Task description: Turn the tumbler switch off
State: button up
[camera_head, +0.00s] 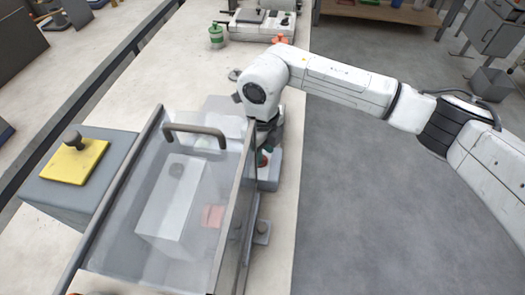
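A grey box (92,195) at the left has a yellow plate (88,165) on top with a dark, rounded knob-like lever (71,138) standing up from it. It may be the tumbler switch, but I cannot tell for sure. My gripper (264,138) points down at the right edge of a clear guard, well to the right of the yellow plate. Its fingers are mostly hidden by the guard's edge, and I cannot tell if they are open. Small green and red parts (263,159) of a grey unit show just below it.
The clear guard (125,235) with a dark handle (195,130) stands over a pale box and covers the middle of the pale bench (278,230). A green-topped object (216,34) and another device (262,30) stand farther back. Open floor (385,220) lies right.

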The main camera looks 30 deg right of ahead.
jog(key=shift+f, duration=1)
grip_shut()
